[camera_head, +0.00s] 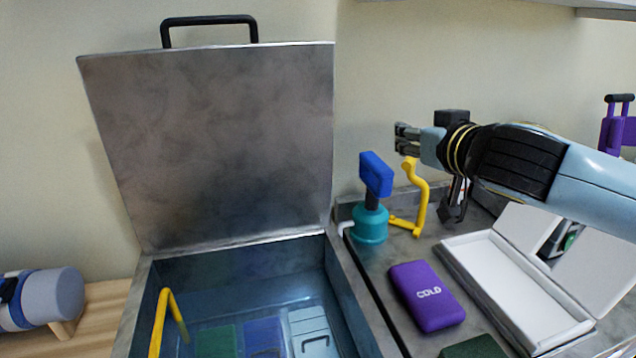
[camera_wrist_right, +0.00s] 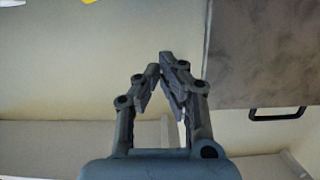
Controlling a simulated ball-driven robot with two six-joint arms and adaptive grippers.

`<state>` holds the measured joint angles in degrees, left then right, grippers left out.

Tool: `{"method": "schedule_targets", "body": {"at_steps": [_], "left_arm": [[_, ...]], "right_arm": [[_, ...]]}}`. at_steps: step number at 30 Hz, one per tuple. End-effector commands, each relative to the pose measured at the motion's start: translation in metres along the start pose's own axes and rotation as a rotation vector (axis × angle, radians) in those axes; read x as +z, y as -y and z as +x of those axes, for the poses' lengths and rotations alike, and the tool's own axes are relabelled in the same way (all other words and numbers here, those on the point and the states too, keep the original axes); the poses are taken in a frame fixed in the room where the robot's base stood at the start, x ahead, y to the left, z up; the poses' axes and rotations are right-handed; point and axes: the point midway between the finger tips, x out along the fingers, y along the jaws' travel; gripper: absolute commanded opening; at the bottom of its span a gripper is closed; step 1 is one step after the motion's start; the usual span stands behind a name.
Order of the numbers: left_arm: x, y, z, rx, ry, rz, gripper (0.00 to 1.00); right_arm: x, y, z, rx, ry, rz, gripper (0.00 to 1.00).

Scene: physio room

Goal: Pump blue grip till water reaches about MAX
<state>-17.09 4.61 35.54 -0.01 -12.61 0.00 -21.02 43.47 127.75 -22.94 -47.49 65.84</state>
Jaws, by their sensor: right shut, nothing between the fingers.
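The pump's blue grip (camera_head: 376,174) stands upright on a dark rod above the teal pump body (camera_head: 369,227), on the counter right of the open metal tank (camera_head: 348,290). Bluish water (camera_head: 215,305) seems to lie in the tank. Its level is hard to tell, and I see no MAX mark. My right gripper (camera_head: 404,138) is shut and empty, up and to the right of the blue grip and apart from it. Its fingers also show in the right wrist view (camera_wrist_right: 166,78), where no grip is between them. My left gripper is not in view.
The raised lid (camera_head: 210,145) with a black handle (camera_head: 210,20) stands left of the pump. A yellow bent lever (camera_head: 419,200) stands just right of the pump. A purple COLD pack (camera_head: 427,296) and an open white case (camera_head: 515,290) lie on the counter.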

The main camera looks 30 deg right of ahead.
Motion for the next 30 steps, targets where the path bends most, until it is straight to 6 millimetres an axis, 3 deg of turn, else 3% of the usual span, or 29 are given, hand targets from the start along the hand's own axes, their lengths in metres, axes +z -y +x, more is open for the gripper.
{"method": "schedule_targets", "body": {"at_steps": [11,25,30], "left_arm": [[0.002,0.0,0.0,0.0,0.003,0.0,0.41],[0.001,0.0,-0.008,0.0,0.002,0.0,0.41],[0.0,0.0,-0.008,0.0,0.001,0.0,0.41]], "right_arm": [[0.0,-0.001,0.011,0.003,-0.001,0.003,0.0],[-0.002,0.0,0.104,0.002,-0.001,0.006,0.0],[0.028,0.0,0.107,0.001,0.003,0.002,0.0]]}}
